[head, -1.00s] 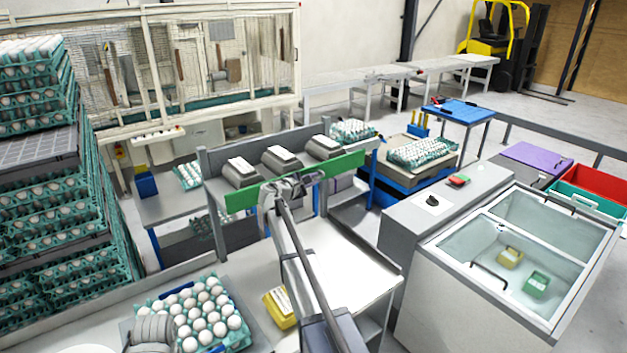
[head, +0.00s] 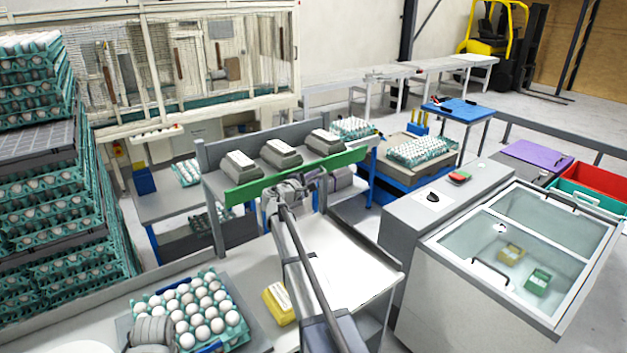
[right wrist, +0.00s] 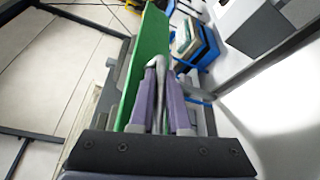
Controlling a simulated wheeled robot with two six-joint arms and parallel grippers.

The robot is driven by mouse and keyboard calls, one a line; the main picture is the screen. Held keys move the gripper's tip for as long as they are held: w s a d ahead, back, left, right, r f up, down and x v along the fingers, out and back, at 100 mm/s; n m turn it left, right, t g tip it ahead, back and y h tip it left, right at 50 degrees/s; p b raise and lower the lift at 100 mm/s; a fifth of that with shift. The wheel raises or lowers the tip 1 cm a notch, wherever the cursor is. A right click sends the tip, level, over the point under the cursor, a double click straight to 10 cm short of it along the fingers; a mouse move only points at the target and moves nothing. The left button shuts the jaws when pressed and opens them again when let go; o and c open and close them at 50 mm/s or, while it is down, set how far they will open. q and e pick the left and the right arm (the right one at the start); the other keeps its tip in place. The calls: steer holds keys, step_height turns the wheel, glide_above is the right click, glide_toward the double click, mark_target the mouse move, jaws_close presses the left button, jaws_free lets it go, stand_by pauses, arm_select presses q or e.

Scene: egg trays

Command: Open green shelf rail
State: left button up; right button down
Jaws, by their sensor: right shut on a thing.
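The green shelf rail (head: 295,178) runs along the front of the grey shelf (head: 215,180), sloping up to the right. My right gripper (head: 300,186) is at the rail's middle, on its near lower side. In the right wrist view the rail (right wrist: 150,50) stretches away ahead of the gripper (right wrist: 162,88), whose purple fingers are shut around a grey piece beside the rail. The exact contact is small and partly hidden.
Several grey boxes with white labels (head: 282,153) stand on the shelf behind the rail. Below are a white table (head: 350,265), a yellow carton (head: 279,304) and an egg tray (head: 240,322). A glass-topped chest (head: 490,305) stands at right.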

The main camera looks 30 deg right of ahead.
step_height(320, 180, down, 8)
steer(key=m+h+b, duration=0.6)
steer(key=m+b, duration=1.1)
steer(key=shift+w+g, duration=0.25)
steer(key=shift+g, duration=0.15)
steer(key=c, duration=0.9)
jaws_free()
steer(key=b+v, duration=0.3)
steer(key=v, duration=0.5)
